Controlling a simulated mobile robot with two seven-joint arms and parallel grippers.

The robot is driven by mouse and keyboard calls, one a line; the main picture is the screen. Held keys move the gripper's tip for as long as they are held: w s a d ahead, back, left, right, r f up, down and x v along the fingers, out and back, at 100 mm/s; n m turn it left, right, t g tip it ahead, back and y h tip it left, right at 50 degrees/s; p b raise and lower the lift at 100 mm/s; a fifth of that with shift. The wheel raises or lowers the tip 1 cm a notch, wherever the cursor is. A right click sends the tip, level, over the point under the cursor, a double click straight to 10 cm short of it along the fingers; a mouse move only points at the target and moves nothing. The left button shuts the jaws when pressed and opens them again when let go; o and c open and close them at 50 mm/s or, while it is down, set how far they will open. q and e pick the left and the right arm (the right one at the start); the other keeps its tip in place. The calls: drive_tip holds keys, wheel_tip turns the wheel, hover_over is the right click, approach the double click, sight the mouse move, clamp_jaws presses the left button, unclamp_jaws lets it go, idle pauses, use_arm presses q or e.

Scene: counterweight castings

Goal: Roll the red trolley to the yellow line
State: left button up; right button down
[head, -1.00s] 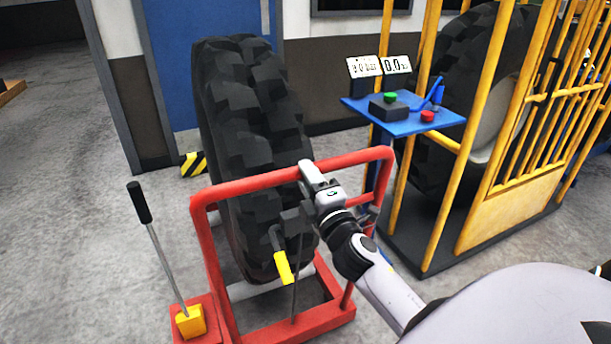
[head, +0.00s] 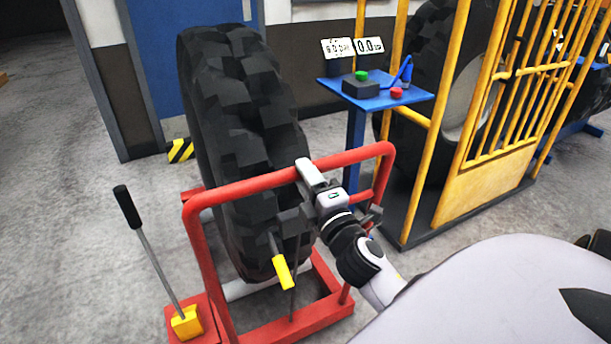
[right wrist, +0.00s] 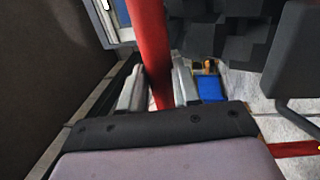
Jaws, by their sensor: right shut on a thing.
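The red trolley (head: 202,270) stands in the middle of the head view with a large black tyre (head: 235,130) upright in it. My right gripper (head: 306,170) is shut on the top bar of the trolley's red handle frame. In the right wrist view the red bar (right wrist: 153,50) runs between the two fingers (right wrist: 158,88). A long lever with a black grip (head: 127,207) rises from a yellow block at the trolley's left. A yellow-gripped handle (head: 282,271) is at its front. My left gripper is not in view. No yellow line can be made out on the floor.
A yellow barred cage (head: 490,190) holding another tyre stands at the right. A blue stand (head: 375,95) with buttons is beside it. A black-and-yellow striped block (head: 180,150) sits near the blue door (head: 160,60). Grey floor at the left is clear.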

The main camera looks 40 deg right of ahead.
drive_tip(key=shift+w+r, duration=0.1)
drive_tip(key=shift+r, duration=0.35)
drive_tip(key=c, duration=0.9)
unclamp_jaws()
drive_tip(key=shift+o, duration=0.2)
drive_tip(key=shift+f, duration=0.15)
drive_tip(key=b+v, duration=0.2)
drive_tip(key=v, duration=0.5)
